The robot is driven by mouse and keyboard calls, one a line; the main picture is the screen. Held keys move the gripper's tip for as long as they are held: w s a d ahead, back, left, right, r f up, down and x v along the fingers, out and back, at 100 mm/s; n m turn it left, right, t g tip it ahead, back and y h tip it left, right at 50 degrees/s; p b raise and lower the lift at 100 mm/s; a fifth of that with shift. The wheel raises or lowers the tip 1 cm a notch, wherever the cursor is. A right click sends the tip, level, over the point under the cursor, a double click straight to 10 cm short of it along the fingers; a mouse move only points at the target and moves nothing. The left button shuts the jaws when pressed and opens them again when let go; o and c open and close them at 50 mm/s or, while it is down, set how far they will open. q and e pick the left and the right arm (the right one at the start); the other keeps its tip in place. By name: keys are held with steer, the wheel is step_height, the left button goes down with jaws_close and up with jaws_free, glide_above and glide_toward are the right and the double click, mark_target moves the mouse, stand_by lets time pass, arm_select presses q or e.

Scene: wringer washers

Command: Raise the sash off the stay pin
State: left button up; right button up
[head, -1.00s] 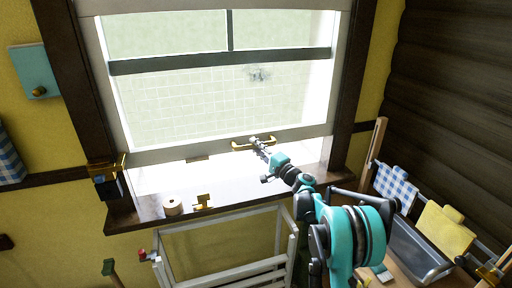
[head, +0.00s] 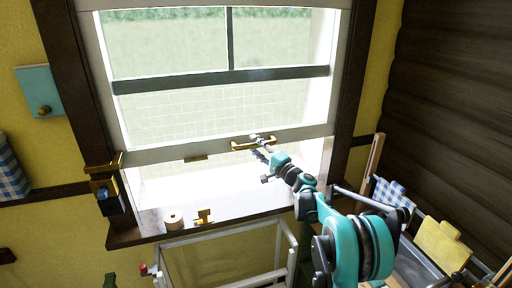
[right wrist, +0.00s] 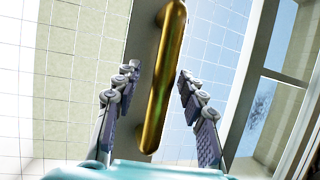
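The window sash has a pale bottom rail (head: 300,138) with a brass bar handle (head: 240,146). A brass piece (head: 103,167) shows at the rail's left end. Just below it, a brass part (head: 104,184) sits on a dark blue block (head: 113,201) on the left frame; I cannot make out the stay pin itself. My right gripper (head: 257,140) is at the handle. In the right wrist view the fingers (right wrist: 156,80) stand apart either side of the handle (right wrist: 165,90), with a clear gap on the left side. My left gripper is not in view.
The sill (head: 240,214) holds a cream roll (head: 173,221) and a small brass fitting (head: 204,216). A pale rack (head: 284,250) stands below. Checked cloth (head: 392,193) and yellow cloth (head: 441,245) hang at right. There is an open gap between rail and sill.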

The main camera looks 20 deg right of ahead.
steer(key=shift+s, duration=0.1)
steer(key=v, duration=1.1)
steer(key=shift+s+d, duration=0.2)
steer(key=shift+s, duration=0.15)
steer(key=shift+a+f, duration=0.1)
steer(key=s+a+f+n+g+h+b, duration=0.1)
steer(key=s+a+f+n+g+b, duration=0.4)
steer(key=s+a, duration=1.05)
steer(key=s+d+f+n+g+h, duration=0.2)
steer(key=s+f, duration=0.5)
steer(key=s, duration=0.4)
steer(key=s+d+f+n+g+h, duration=0.2)
steer(key=s+f+n+g+h, duration=0.2)
steer(key=s+f, duration=0.3)
steer(key=s+n+h, duration=0.1)
steer(key=s, duration=0.2)
steer(key=shift+s+f, duration=0.25)
steer(key=shift+s, duration=0.15)
